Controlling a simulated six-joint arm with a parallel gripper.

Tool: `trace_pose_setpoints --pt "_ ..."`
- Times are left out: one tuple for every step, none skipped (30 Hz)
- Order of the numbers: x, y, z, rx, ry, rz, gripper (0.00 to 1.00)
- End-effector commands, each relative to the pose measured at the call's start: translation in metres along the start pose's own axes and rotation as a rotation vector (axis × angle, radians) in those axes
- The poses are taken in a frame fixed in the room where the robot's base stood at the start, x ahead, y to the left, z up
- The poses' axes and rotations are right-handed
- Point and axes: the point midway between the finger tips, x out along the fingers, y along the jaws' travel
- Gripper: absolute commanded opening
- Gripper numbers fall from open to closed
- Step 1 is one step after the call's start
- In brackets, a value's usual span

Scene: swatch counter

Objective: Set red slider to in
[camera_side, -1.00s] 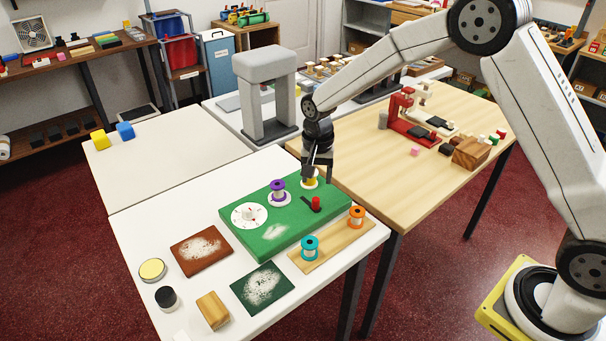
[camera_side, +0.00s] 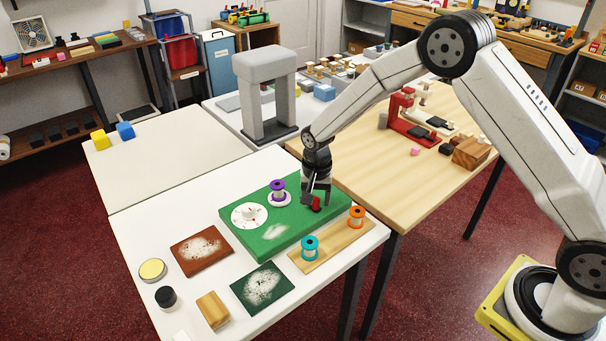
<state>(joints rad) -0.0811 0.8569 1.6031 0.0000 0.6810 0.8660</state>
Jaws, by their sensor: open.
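The red slider (camera_side: 316,203) is a small red knob near the right end of the green board (camera_side: 262,248). My gripper (camera_side: 316,201) points down over the right part of the board, with its fingers at the red knob. Its jaws are open, with a finger to either side of the knob as far as I can see; contact cannot be told. The gripper hides most of the slider's dark slot and the yellow piece behind it.
On the board stand a purple spool (camera_side: 278,191) and a white dial (camera_side: 249,215). A wooden strip (camera_side: 318,257) in front holds a teal spool (camera_side: 310,246) and an orange spool (camera_side: 356,215). A grey arch (camera_side: 265,95) stands behind.

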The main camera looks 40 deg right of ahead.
Motion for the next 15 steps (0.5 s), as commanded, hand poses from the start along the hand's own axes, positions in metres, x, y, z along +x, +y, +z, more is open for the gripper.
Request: trace_pose_setpoints --pt "0.0028 0.0 0.0 0.0 0.0 0.0 0.64" --pt "0.0039 0.0 0.0 0.0 0.0 0.0 0.64" --pt "0.0051 0.0001 0.0001 0.0 0.0 0.0 0.64" --pt "0.0057 0.0001 0.0001 0.0 0.0 0.0 0.64" --pt "0.0061 0.0001 0.0001 0.0 0.0 0.0 0.64" --pt "0.0064 0.0001 0.0001 0.0 0.0 0.0 0.64" --pt "0.0064 0.0001 0.0 0.0 0.0 0.0 0.64" --pt "0.0064 0.0 0.0 0.0 0.0 0.0 0.64" --pt "0.0063 0.0 0.0 0.0 0.0 0.0 0.64" --pt "0.0063 0.0 0.0 0.0 0.0 0.0 0.64" --pt "0.0063 0.0 0.0 0.0 0.0 0.0 0.64" --pt "0.0062 0.0 0.0 0.0 0.0 0.0 0.61" --pt "0.0062 0.0 0.0 0.0 0.0 0.0 0.52" --pt "0.0062 0.0 0.0 0.0 0.0 0.0 0.42" --pt "0.0061 0.0 0.0 0.0 0.0 0.0 0.29"
